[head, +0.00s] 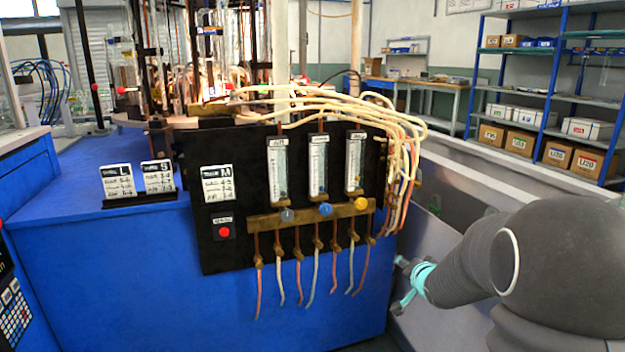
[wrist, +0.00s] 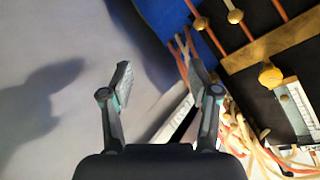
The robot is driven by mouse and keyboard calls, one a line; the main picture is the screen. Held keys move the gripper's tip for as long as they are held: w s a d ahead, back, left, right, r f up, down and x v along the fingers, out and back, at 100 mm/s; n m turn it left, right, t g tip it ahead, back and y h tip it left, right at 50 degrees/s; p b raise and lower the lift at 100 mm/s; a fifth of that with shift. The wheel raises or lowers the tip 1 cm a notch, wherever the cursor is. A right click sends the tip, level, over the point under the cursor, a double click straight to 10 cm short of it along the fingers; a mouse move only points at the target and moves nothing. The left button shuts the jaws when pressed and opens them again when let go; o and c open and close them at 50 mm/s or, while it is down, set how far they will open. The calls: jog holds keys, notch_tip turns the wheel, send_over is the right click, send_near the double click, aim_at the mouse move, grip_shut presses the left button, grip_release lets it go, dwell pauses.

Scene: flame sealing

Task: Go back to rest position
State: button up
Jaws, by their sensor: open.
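My gripper (wrist: 158,90) is open and empty in the wrist view, its two fingers spread apart over a grey surface. In the head view my arm comes in from the right, and its turquoise-jointed end (head: 408,285) is beside the right side of the blue bench (head: 110,265). The black flowmeter panel (head: 230,255) is fixed on the bench front, with three glass flowmeters and a brass bar (head: 300,217). In the wrist view the panel's brass bar (wrist: 275,45) is at the upper right, apart from my fingers.
Cream and pink hoses (head: 405,150) hang over the panel's right side, close to my gripper; they also show near the right finger in the wrist view (wrist: 240,135). Label stands (head: 140,185) sit on the bench. Blue shelves (head: 550,85) with boxes stand at the back right.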

jog(key=s+n+g+h, duration=0.2)
jog(key=s+n+g, duration=0.4)
jog(key=s, duration=1.2)
jog(key=s+a+r+n+y, duration=0.1)
jog(key=s+a+r, duration=0.3)
jog(key=s, duration=0.5)
jog(key=s+a+r+n+y, duration=0.1)
jog(key=s+a+r, duration=0.3)
jog(key=s, duration=0.6)
jog(key=shift+s+a+g, duration=0.25)
jog(key=shift+a+g, duration=0.05)
jog(key=shift+a, duration=0.9)
